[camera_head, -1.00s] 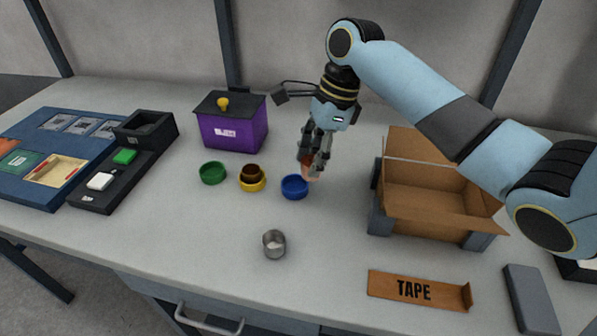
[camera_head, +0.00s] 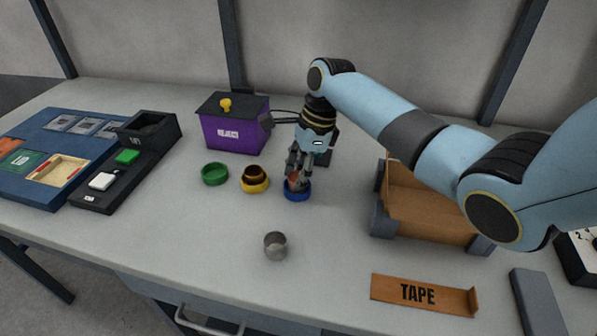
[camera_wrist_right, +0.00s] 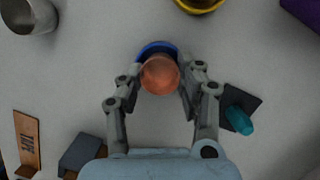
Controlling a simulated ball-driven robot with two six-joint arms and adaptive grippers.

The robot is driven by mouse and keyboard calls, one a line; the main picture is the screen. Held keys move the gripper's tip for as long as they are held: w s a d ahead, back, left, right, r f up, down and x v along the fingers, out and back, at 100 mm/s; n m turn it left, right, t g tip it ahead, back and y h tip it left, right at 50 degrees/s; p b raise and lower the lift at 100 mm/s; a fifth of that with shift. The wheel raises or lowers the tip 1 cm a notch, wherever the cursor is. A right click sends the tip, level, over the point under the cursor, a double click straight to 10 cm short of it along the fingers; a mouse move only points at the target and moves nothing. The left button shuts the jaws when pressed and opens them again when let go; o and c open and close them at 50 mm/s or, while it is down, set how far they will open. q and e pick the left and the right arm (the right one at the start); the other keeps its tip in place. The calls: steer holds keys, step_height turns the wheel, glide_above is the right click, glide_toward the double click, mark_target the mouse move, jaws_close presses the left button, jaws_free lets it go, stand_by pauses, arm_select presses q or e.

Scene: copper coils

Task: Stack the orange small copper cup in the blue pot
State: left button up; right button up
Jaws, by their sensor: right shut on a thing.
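The blue pot (camera_head: 297,193) stands on the table right of the yellow pot; its rim also shows in the right wrist view (camera_wrist_right: 157,46). My right gripper (camera_head: 298,182) points down over the blue pot. It is shut on the small copper cup (camera_wrist_right: 160,75), which is orange-copper and sits between the fingertips; part of it shows in the head view (camera_head: 292,182). The cup is at the mouth of the blue pot, and I cannot tell whether it touches the pot's floor. My left gripper is not in view.
A yellow pot (camera_head: 255,186) with a dark brown cup in it and a green pot (camera_head: 215,175) stand to the left. A metal cup (camera_head: 275,246) stands in front. A purple box (camera_head: 233,135) is behind, and a cardboard box (camera_head: 430,213) is at right.

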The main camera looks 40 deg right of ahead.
steer(key=shift+f, duration=0.25)
steer(key=shift+s+a+f, duration=0.1)
steer(key=shift+s+f, duration=0.1)
steer(key=shift+f, duration=0.05)
steer(key=o, duration=1)
steer(key=shift+w+f, duration=0.1)
steer(key=shift+f, duration=0.1)
steer(key=shift+r, duration=0.15)
steer(key=v, duration=1.3)
steer(key=shift+w+r+p, duration=0.15)
steer(key=shift+r+p, duration=0.05)
steer(key=shift+p, duration=0.1)
